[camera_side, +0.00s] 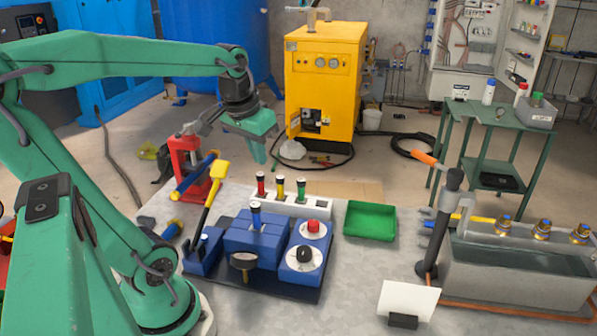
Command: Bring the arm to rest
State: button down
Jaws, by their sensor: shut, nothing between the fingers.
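My gripper (258,151) hangs at the end of my green arm, pointing down. It is shut and empty, in the air above the back left of the work table (352,278). In the picture it shows to the right of a red stand (187,160) and above a row of coloured plugs. The far side of the fingers is hidden.
A blue control block (255,240) with a yellow lever (207,198) stands below. A white rack (304,205) holds red, yellow and green plugs. A green tray (370,221), a white card (408,300) and a grey tank (515,272) lie right. Bare table lies between.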

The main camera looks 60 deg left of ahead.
jog(key=s+d+f+m+t, duration=0.1)
jog(key=s+d+m, duration=0.1)
jog(key=d, duration=0.3)
jog(key=s+d+m+t+h, duration=0.1)
jog(key=d+m, duration=0.1)
jog(key=d, duration=0.3)
jog(key=shift+s+d+f+t, duration=0.3)
jog(key=shift+s+d+f, duration=0.05)
jog(key=shift+s+d, duration=0.05)
dwell(0.3)
